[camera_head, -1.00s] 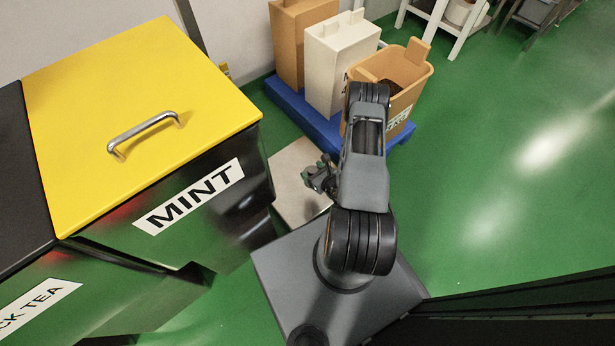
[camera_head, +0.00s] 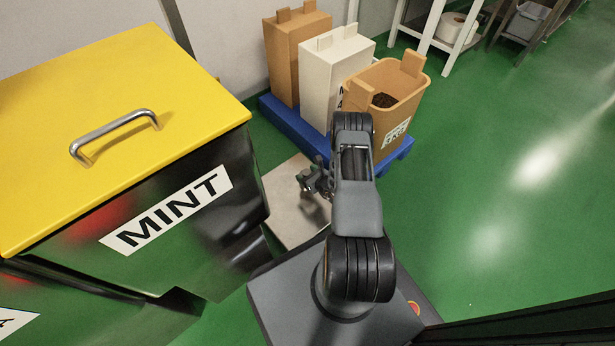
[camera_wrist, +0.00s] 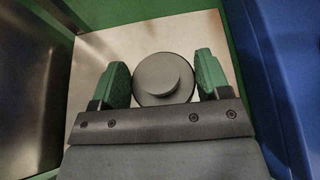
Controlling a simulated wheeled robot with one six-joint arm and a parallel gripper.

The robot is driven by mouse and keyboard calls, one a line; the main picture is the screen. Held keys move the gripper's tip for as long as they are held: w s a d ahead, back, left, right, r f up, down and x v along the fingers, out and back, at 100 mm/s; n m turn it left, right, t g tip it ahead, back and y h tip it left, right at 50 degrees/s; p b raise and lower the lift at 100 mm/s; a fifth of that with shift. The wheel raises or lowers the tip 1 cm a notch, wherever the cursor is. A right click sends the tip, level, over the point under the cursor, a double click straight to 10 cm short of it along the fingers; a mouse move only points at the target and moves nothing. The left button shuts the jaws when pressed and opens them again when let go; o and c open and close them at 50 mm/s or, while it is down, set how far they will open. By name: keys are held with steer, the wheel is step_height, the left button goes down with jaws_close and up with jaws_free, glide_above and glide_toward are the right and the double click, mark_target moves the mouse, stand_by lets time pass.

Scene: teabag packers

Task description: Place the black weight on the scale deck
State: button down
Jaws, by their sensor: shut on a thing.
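The black weight (camera_wrist: 163,78), a round dark disc with a raised knob, sits between the two green fingertips of my gripper (camera_wrist: 161,72) in the wrist view. My gripper is shut on it. The scale deck (camera_wrist: 192,36) is a pale metal plate behind and below the weight. I cannot tell whether the weight touches the deck. In the head view the deck (camera_head: 287,222) lies low on the floor between the mint bin and the blue pallet. My gripper (camera_head: 310,182) is over it there, and the weight is hardly visible.
The mint bin (camera_head: 217,230) with a yellow lid (camera_head: 60,150) stands close at left. A blue pallet (camera_head: 281,122) behind the deck carries a brown box (camera_head: 291,60), a white box (camera_head: 330,80) and an open tan tub (camera_head: 385,125). Green floor at right is clear.

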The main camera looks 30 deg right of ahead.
steer(key=shift+w+d+r, duration=0.1)
steer(key=shift+w, duration=0.05)
steer(key=shift+w+f, duration=0.1)
steer(key=shift+f, duration=0.1)
steer(key=shift+w+d+f+b, duration=0.1)
steer(key=shift+f+b, duration=0.45)
steer(key=shift+f, duration=0.35)
steer(key=shift+w+d+f+b, duration=0.1)
steer(key=shift+f+b, duration=0.45)
steer(key=shift+f, duration=0.3)
steer(key=shift+c, duration=0.4)
jaws_free()
steer(key=shift+s+a+f, duration=0.1)
steer(key=shift+f, duration=0.1)
